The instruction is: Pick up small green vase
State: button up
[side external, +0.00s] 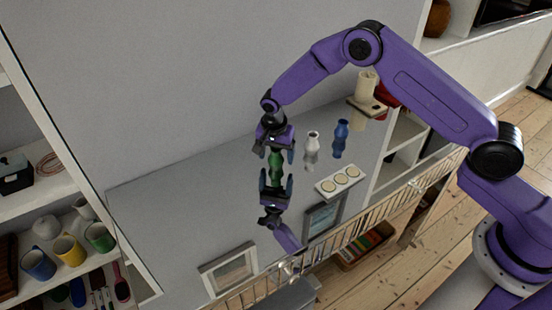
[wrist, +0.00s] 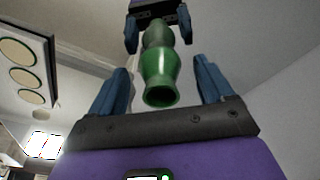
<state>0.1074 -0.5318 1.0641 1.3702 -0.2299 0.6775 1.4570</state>
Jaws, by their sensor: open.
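The small green vase (side external: 276,165) stands on a glossy grey shelf top (side external: 180,215), directly below my gripper (side external: 278,156). In the wrist view the vase (wrist: 160,70) shows its round mouth towards the camera and lies between the two blue fingers of my gripper (wrist: 160,68). The fingers are open, with a gap on each side of the vase; I cannot tell exactly how far down they reach along it. The glossy top mirrors the vase and my gripper below them.
A white vase (side external: 312,150) and a blue vase (side external: 341,138) stand to the right of the green one. A plaque with three round discs (side external: 339,181) is in front of them. A picture frame (side external: 230,272) stands near the front edge. The left part of the top is clear.

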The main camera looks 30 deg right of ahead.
jog(key=shift+w+d+f, duration=0.1)
jog(key=shift+f, duration=0.8)
jog(key=c, duration=1.2)
jog(key=shift+r, duration=0.1)
jog(key=shift+r, duration=0.35)
notch_tip(320, 180, up, 2)
jog(key=shift+r, duration=0.1)
jog(key=s+d+r, duration=0.1)
jog(key=s+r, duration=0.2)
jog(key=s, duration=0.1)
jog(key=s+d+r, duration=0.1)
jog(key=s+r, duration=0.2)
jog(key=s, duration=0.2)
jog(key=s+d+r, duration=0.1)
jog(key=s+r, duration=0.3)
jog(key=shift+s+d, duration=0.3)
